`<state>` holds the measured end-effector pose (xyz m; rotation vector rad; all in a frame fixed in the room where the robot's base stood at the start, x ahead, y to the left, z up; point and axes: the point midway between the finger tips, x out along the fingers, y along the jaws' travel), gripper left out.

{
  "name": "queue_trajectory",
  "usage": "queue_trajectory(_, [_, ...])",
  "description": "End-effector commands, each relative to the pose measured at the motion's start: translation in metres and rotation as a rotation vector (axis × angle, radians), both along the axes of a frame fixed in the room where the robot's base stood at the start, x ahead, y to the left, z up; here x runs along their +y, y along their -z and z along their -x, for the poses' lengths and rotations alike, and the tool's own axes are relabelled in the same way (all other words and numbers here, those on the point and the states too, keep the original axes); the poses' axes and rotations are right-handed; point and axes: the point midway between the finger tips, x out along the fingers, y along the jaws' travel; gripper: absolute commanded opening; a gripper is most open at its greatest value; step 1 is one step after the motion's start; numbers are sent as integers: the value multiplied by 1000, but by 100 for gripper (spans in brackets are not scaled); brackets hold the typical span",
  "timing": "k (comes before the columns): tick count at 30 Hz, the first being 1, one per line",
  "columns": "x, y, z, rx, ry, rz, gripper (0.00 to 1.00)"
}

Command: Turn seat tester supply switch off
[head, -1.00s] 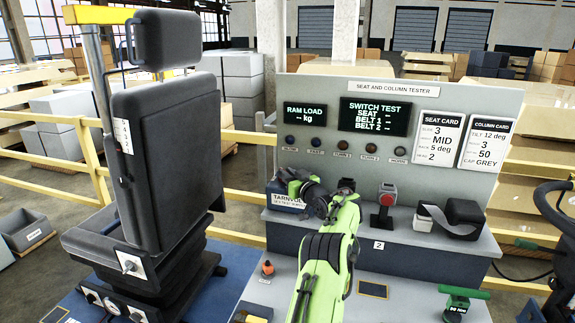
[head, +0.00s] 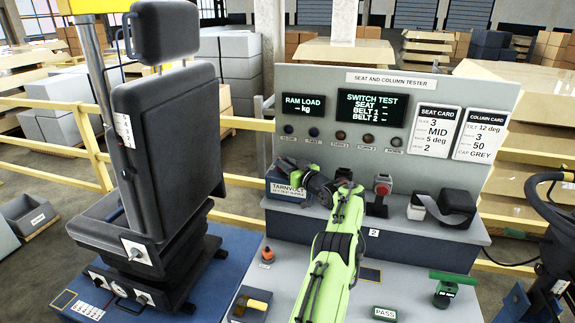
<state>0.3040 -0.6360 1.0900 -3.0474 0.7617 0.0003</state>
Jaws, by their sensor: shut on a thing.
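The seat tester supply (head: 288,194) is a dark box with a white "TARNVOLT" label, at the left end of the tester's raised shelf. My gripper (head: 284,166), at the end of my green arm, is at the top of this box. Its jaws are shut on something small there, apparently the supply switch. The switch itself is hidden behind the jaws and dark wrist, so its position cannot be read. The tester panel (head: 450,110) stands behind, with its "RAM LOAD" screen (head: 303,104) and "SWITCH TEST" screen (head: 371,112) lit.
A red-topped buckle stand (head: 381,195) and a black box with a strap (head: 450,208) stand right of my wrist. A black seat (head: 170,150) is at the left, a steering wheel (head: 560,205) at the right. A green-handled tool (head: 447,290) stands on the front bench.

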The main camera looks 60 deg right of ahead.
Motion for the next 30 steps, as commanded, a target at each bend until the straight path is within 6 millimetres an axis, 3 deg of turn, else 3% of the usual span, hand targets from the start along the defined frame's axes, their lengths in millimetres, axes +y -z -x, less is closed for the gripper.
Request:
queue_trajectory(1, [0, -2, 0, -3, 0, 4, 0])
queue_trajectory(2, [0, -2, 0, -3, 0, 4, 20])
queue_trajectory(6, [0, -2, 0, -3, 0, 4, 39])
queue_trajectory(14, [0, -1, 0, -1, 0, 2, 39])
queue_trajectory(20, [5, 1, 12, 2, 1, 0, 39])
queue_trajectory(23, [12, 1, 23, -2, 2, -1, 39])
queue_trajectory(30, [38, 0, 74, -3, 7, -1, 39])
